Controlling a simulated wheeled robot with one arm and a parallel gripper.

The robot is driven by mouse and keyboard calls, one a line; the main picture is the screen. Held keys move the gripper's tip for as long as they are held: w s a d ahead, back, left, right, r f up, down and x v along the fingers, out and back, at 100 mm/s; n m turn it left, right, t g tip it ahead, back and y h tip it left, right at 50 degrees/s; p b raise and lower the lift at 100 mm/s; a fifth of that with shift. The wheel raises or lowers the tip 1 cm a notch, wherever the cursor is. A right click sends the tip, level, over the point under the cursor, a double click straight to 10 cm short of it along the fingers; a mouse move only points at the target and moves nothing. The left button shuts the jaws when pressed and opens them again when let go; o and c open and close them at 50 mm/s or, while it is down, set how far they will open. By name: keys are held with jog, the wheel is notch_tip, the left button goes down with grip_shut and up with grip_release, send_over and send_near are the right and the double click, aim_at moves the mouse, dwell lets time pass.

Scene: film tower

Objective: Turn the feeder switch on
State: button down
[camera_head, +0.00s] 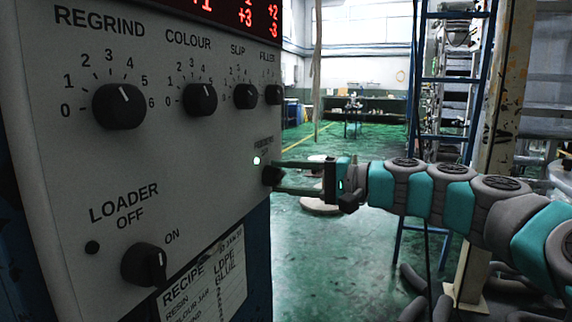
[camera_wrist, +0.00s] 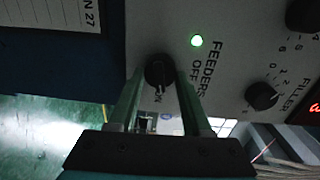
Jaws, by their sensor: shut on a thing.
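The feeder switch (camera_head: 271,176) is a small dark round knob at the right edge of the grey panel, under the FEEDERS label. It also shows in the wrist view (camera_wrist: 157,70), with OFF lettering to its right and ON lettering below it. Its pale mark seems to face the ON lettering. My gripper (camera_head: 279,176) reaches in from the right and is shut on the knob. Its two fingers lie on either side of it; the fingers partly cover the knob's sides.
The regrind (camera_head: 119,106), colour (camera_head: 200,99), slip (camera_head: 245,96) and filler (camera_head: 274,94) dials line the top. A blue ladder (camera_head: 412,150) stands behind my arm.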

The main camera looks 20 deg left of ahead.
jog(key=shift+m, duration=1.1)
jog(key=shift+c, duration=1.7)
grip_release()
jog(key=d, duration=0.7)
jog(key=shift+s+d+b, duration=0.25)
jog(key=shift+d+b, duration=0.05)
jog(key=shift+d, duration=0.1)
